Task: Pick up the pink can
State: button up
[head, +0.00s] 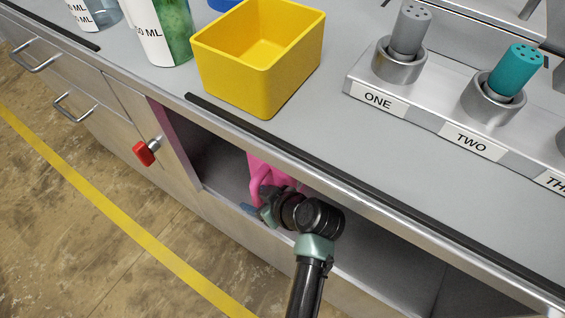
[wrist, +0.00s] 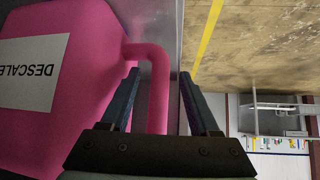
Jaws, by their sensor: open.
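The pink can (head: 259,171) stands in the open cabinet compartment under the counter, partly hidden by the counter edge and my arm. In the wrist view the can (wrist: 100,45) fills the left side, with a white label reading "DESCALE". Its pink handle (wrist: 158,85) runs between the two fingers of my gripper (wrist: 158,80). The fingers are open, one on each side of the handle, with a gap visible on the right side. In the head view my gripper (head: 262,207) is at the can's front.
The compartment is bounded by the counter edge above and a cabinet wall on the left. A red knob (head: 144,153) sticks out to the left. A yellow bin (head: 245,75), bottles and a labelled holder (head: 410,107) stand on the counter. The floor in front is clear.

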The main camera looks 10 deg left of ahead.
jog(key=shift+w+a+f, duration=0.1)
jog(key=shift+a+f, duration=0.05)
jog(key=shift+f, duration=0.05)
grip_shut()
dwell(0.6)
jog(key=shift+w+r, duration=0.1)
dwell(0.6)
